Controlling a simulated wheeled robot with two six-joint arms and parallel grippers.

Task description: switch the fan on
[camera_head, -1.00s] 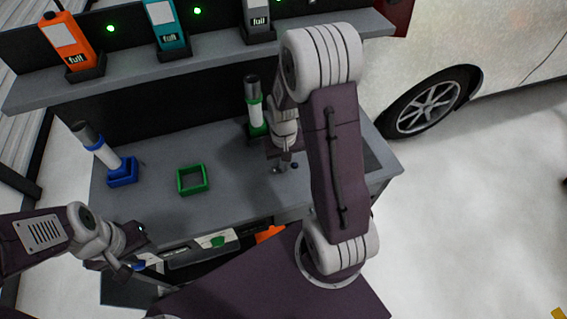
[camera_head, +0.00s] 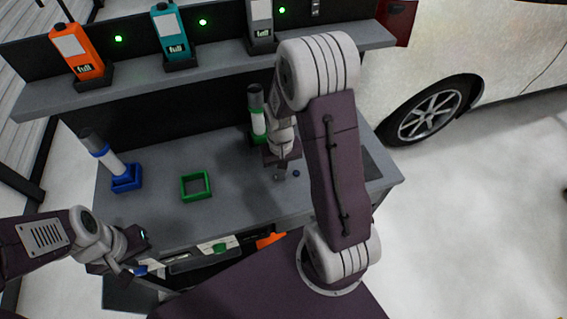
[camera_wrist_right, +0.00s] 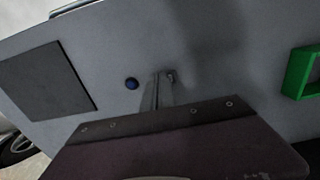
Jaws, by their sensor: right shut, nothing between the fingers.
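A small round blue button (camera_head: 296,173) sits on the grey bench top, and it also shows in the right wrist view (camera_wrist_right: 132,83). No fan is plainly recognisable; a dark square panel (camera_wrist_right: 47,80) is set in the bench top beyond the button. My right gripper (camera_head: 280,176) points down just left of the button in the head view. In the right wrist view its fingers (camera_wrist_right: 163,90) are together and empty, with a small gap to the button. My left gripper (camera_head: 143,268) is low at the bench's front, its jaw opening unclear.
A green square frame (camera_head: 196,186) lies on the bench (camera_head: 235,215). A blue holder (camera_head: 126,178) with a tilted tube stands left. A green-banded tube (camera_head: 257,115) stands behind my right gripper. Orange, teal and grey devices line the shelf (camera_head: 200,75). A car (camera_head: 480,60) is at right.

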